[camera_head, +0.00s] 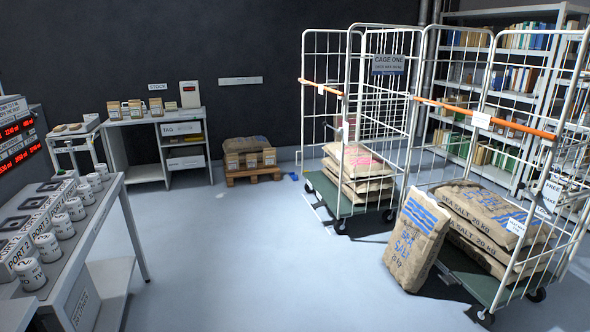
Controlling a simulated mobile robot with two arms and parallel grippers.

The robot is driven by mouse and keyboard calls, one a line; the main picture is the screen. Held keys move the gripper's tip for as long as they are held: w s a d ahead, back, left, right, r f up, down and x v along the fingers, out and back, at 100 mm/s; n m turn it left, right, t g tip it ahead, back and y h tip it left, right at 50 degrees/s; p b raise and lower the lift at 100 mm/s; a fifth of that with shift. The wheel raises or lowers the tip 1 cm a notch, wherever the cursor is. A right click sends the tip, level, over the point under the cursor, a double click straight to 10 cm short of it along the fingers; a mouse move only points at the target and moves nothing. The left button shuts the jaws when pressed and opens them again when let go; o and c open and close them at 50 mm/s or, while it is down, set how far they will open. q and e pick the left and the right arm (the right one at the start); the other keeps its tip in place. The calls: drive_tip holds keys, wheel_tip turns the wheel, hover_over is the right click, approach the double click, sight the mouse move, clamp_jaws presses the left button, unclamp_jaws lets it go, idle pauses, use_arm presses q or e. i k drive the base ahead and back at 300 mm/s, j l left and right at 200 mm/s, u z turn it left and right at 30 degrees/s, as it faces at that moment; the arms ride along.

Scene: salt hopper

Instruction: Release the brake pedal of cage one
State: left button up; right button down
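Cage one (304,112) is a white wire roll cage with a green base and an orange bar across its front, standing at the back centre right. Its sign (388,65) reads "CAGE ONE". Brown sacks (357,160) are stacked on its base. A small pale part (311,188) shows low at its left edge; I cannot tell whether it is the brake pedal or which way it is set. Neither of my grippers is in view.
A second loaded cage (487,117) stands in front at right, with a salt sack (417,238) leaning against it. A bench with white jars (76,210) is at left. A low pallet (253,175) stands by the wall. The middle floor is clear.

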sight(322, 203)
drive_tip(key=i+j, duration=0.15)
drive_tip(key=i, duration=0.65)
drive_tip(key=i+j, duration=0.1)
drive_tip(key=i, duration=0.7)
drive_tip(key=i+l, duration=0.2)
drive_tip(key=i, duration=0.55)
drive_tip(key=i+l, duration=0.15)
drive_tip(key=i, duration=0.55)
drive_tip(key=i+l+z, duration=0.1)
drive_tip(key=i, duration=0.65)
drive_tip(key=i+l+u, duration=0.15)
drive_tip(key=i+u, duration=0.25)
drive_tip(key=i+l+u, duration=0.35)
drive_tip(key=i, duration=0.15)
drive_tip(key=i+l+u, duration=0.4)
